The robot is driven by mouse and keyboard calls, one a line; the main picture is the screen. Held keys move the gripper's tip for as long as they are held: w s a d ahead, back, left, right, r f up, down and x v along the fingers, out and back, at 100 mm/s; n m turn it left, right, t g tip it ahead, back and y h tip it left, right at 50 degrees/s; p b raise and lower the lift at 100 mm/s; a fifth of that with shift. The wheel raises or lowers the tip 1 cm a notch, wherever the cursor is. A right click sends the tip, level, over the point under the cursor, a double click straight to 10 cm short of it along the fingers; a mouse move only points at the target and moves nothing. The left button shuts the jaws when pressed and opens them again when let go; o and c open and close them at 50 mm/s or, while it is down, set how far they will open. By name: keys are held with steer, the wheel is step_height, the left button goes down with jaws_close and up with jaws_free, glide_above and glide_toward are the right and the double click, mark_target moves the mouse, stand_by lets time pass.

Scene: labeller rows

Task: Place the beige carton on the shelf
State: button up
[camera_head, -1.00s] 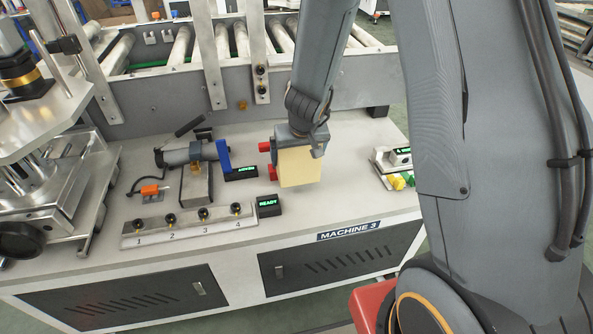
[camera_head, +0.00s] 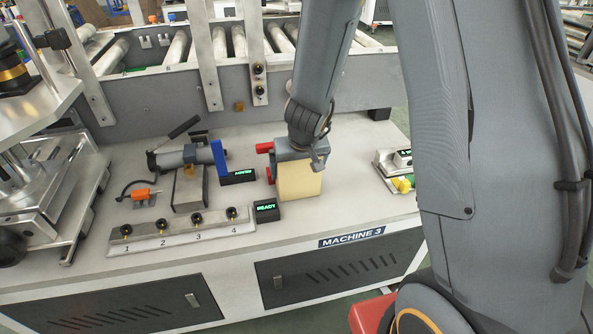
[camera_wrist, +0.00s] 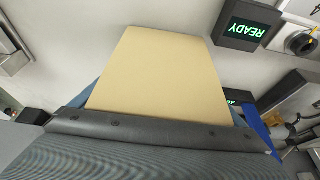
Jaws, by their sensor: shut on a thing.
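The beige carton (camera_head: 301,182) hangs under my gripper (camera_head: 297,158) in the head view, above or at the white worktop of Machine 3; I cannot tell whether it touches the top. In the wrist view the carton (camera_wrist: 160,75) fills the middle, with my gripper (camera_wrist: 160,128) shut on it. Red parts show at the left side of the gripper in the head view. I cannot make out a shelf for the carton in these frames.
A lit READY display (camera_head: 267,210) stands just left of the carton, near a row of numbered knobs (camera_head: 180,229). A blue upright plate (camera_head: 218,161) and a grey clamp device (camera_head: 185,158) are farther left. A roller conveyor (camera_head: 200,47) runs behind. Bare worktop (camera_head: 355,205) lies right of the carton.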

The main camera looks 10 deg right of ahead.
steer(key=shift+f, duration=0.1)
steer(key=o, duration=1.5)
steer(key=shift+o, duration=0.2)
